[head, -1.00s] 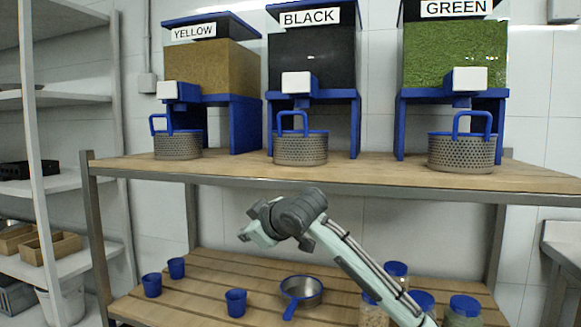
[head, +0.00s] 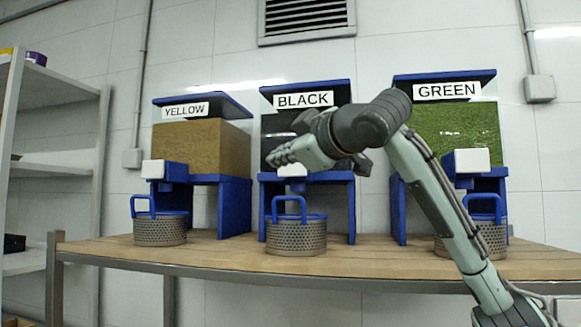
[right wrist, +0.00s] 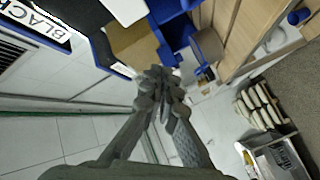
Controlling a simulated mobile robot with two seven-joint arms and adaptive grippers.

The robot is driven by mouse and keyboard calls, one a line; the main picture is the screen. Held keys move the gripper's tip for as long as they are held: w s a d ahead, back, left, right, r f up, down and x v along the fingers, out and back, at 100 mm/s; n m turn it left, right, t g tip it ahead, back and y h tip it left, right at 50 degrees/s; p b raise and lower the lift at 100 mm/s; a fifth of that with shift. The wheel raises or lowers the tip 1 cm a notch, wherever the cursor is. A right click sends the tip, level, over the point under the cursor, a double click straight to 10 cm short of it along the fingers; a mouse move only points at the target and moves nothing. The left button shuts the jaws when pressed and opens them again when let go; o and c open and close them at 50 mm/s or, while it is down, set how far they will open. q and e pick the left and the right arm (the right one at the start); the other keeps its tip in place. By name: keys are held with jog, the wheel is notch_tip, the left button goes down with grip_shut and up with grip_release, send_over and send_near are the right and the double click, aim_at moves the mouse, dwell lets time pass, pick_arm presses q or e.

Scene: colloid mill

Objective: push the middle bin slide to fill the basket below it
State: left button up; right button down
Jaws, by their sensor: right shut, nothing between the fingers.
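The middle bin (head: 278,128), labelled BLACK, stands on a blue stand on the wooden shelf. Its white-fronted slide (head: 292,171) shows only in part, below my gripper. The perforated metal basket (head: 296,237) with a blue handle sits under it; its contents cannot be seen. My right gripper (head: 275,157) is shut and empty, in front of the black bin at about slide height, pointing left. Its closed fingers (right wrist: 162,78) also show in the right wrist view, pointing towards the yellow bin's side. My left gripper is not in view.
The yellow bin (head: 205,144) with its basket (head: 160,229) stands to the left. The green bin (head: 455,133) stands to the right, its basket (head: 490,240) partly behind my forearm. The shelf's front strip (head: 215,252) is clear between the left and middle baskets.

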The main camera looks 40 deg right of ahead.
aim_at(292, 163)
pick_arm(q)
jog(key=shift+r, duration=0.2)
pick_arm(e)
jog(key=w+d, duration=0.5)
jog(key=d, duration=0.1)
jog(key=shift+w+d, duration=0.4)
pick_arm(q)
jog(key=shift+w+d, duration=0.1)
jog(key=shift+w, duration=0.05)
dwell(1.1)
pick_arm(e)
jog(key=shift+w+d, duration=0.2)
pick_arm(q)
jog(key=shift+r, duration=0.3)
pick_arm(e)
jog(key=shift+d, duration=0.1)
